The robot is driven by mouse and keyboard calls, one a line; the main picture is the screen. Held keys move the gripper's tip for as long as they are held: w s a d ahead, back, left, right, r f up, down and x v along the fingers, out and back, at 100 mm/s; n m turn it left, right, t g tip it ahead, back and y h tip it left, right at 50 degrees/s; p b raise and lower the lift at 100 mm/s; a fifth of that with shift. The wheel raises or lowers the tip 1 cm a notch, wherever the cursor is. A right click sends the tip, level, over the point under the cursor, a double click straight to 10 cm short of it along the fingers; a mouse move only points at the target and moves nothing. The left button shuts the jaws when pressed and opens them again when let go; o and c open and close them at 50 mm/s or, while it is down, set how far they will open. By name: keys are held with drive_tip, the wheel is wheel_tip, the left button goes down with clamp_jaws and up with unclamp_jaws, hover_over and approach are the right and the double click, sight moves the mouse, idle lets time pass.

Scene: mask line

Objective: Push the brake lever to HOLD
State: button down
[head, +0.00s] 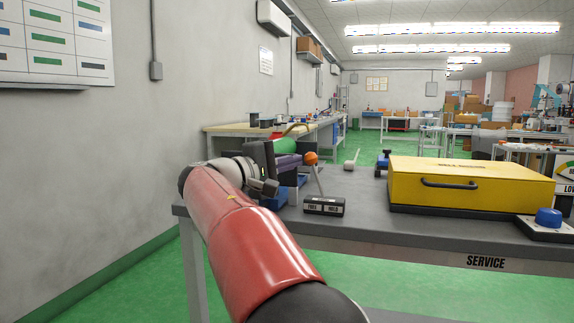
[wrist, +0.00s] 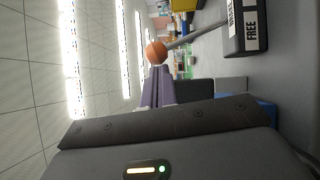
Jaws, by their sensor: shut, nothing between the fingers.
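The brake lever has an orange ball knob (head: 311,158) on a thin grey rod, rising from a dark base (head: 324,206) labelled FREE on the left and HOLD on the right. The rod tilts left, toward the FREE side. My gripper (head: 301,160) is just left of the knob at about its height, with its fingers shut and empty. In the wrist view the closed fingertips (wrist: 158,70) reach the knob (wrist: 155,52); I cannot tell whether they touch it. The base (wrist: 246,32) shows at the top right there, with FREE readable.
The lever base stands on a grey SERVICE bench (head: 400,228). A yellow case (head: 470,184) lies to its right, with a blue button (head: 548,217) at the far right. The bench surface between lever and case is clear. A wall is on the left.

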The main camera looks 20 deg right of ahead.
drive_tip(key=s+d+r+m+y, duration=0.2)
drive_tip(key=s+d+m+y, duration=0.3)
drive_tip(key=d+m, duration=0.1)
drive_tip(key=shift+d+r+m, duration=0.25)
drive_tip(key=shift+d+m, duration=0.05)
drive_tip(key=shift+d, duration=0.1)
drive_tip(key=shift+d, duration=0.1)
idle(0.6)
